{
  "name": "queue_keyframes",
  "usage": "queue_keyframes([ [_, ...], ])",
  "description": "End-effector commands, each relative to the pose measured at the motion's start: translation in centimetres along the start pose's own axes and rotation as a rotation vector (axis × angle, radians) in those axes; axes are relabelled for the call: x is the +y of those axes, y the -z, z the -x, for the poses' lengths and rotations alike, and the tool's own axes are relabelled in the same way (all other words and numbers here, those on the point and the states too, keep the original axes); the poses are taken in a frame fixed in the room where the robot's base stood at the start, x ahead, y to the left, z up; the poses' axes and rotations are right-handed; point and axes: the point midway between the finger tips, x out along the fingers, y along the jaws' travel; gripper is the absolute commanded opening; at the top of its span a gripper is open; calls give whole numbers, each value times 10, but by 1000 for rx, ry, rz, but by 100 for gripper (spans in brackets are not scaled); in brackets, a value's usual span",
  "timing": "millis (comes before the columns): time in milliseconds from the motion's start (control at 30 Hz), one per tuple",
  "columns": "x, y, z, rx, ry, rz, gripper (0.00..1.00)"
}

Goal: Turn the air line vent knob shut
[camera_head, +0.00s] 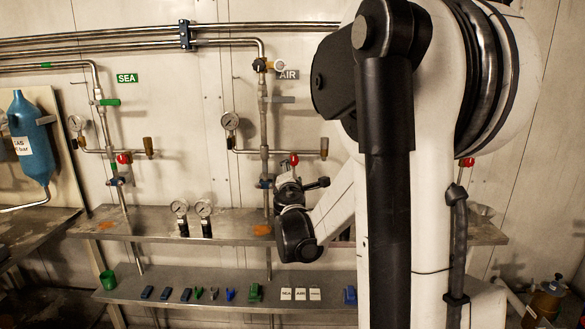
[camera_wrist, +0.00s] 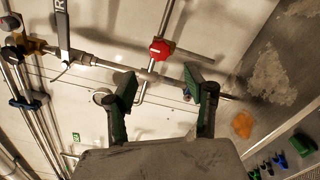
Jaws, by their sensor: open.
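A red knob (camera_head: 295,159) sits on a side branch of the vertical pipe under the AIR sign; I take it for the air line vent knob. In the wrist view the red faceted knob (camera_wrist: 160,49) shows clearly, beyond the fingertips and roughly centred between them. My gripper (camera_wrist: 160,86) is open and empty, with its two green-tipped fingers spread apart. In the head view my gripper (camera_head: 288,186) is in front of the pipe, just below the red knob. No contact with the knob shows. The knob's stem is hard to make out.
A pressure gauge (camera_head: 230,121) hangs left of the pipe. A steel shelf (camera_head: 150,222) with two gauges lies below, and a lower shelf (camera_head: 190,284) holds small parts. My arm hides the right side.

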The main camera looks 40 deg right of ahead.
Motion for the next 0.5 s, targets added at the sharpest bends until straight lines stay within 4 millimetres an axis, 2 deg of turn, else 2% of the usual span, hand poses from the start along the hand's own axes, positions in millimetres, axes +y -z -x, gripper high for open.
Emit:
queue_keyframes([
  [200, 0, 0, 20, 0, 0, 0, 48],
  [500, 0, 0, 22, 0, 0, 0, 48],
])
